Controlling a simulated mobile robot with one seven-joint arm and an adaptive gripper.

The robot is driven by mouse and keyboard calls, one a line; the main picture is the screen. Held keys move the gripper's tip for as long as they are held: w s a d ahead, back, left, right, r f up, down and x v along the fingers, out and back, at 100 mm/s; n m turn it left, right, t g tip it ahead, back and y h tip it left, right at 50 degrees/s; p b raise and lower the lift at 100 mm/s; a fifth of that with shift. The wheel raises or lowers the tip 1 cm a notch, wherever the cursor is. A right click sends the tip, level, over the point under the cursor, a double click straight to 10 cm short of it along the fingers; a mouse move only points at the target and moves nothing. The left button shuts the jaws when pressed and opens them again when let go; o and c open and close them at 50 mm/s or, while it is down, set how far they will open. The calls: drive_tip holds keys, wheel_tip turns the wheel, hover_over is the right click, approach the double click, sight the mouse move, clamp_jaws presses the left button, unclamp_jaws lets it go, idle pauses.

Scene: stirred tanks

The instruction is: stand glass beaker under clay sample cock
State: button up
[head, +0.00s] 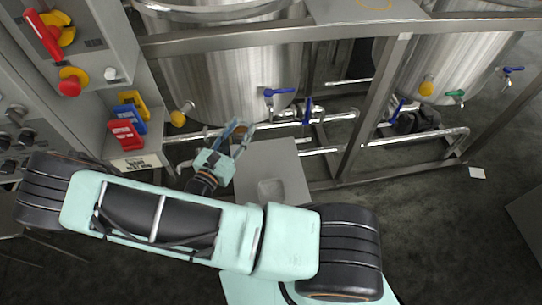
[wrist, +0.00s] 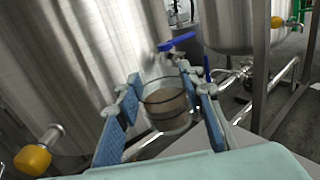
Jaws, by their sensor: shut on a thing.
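My gripper (head: 238,136) is shut on the glass beaker (wrist: 166,107), with a blue-padded finger on each side. The beaker is clear, looks brownish inside and is slightly tilted in the wrist view. In the head view it is small and mostly hidden by the fingers. A blue-handled cock (head: 280,92) is on the left tank, beyond the beaker; it also shows in the wrist view (wrist: 177,42). A yellow-knobbed fitting (head: 178,118) is lower left on that tank. I cannot tell which fitting is the clay sample cock.
A grey plate (head: 255,158) lies beside and below my gripper. Steel pipes (head: 330,118) and frame posts (head: 372,105) run close by. The right tank (head: 450,65) has yellow and green fittings. A control panel (head: 85,45) with red and yellow switches stands at left.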

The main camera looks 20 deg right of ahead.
drive_tip(key=shift+m+g+h, duration=0.3)
drive_tip(key=shift+g, duration=0.1)
drive_tip(key=f, duration=0.1)
drive_tip(key=f+b, duration=0.1)
drive_tip(key=f, duration=0.3)
drive_tip(key=shift+s+f+b, duration=0.15)
drive_tip(key=shift+s+b, duration=0.2)
drive_tip(key=shift+w+d+f, duration=0.1)
drive_tip(key=shift+d+f, duration=0.1)
drive_tip(key=shift+f, duration=0.05)
drive_tip(key=w+d+f+b, duration=0.1)
drive_tip(key=w+d+f, duration=0.1)
drive_tip(key=d+f, duration=0.1)
drive_tip(key=w+d+f, duration=0.2)
drive_tip(key=d+f, duration=0.1)
drive_tip(key=d, duration=0.1)
drive_tip(key=w+d+f+b, duration=0.1)
drive_tip(key=w+d+f, duration=0.1)
drive_tip(key=d+f, duration=0.1)
drive_tip(key=shift+w+d+b, duration=0.2)
drive_tip(key=shift+d+b, duration=0.1)
drive_tip(key=shift+d, duration=0.25)
drive_tip(key=shift+w+d+f+b, duration=0.15)
drive_tip(key=shift+f+b, duration=0.1)
drive_tip(key=shift+f, duration=0.65)
drive_tip(key=shift+d+f+b, duration=0.1)
drive_tip(key=shift+f+b, duration=0.15)
drive_tip(key=shift+f, duration=0.65)
drive_tip(key=shift+f, duration=0.2)
drive_tip(key=o, duration=1.3)
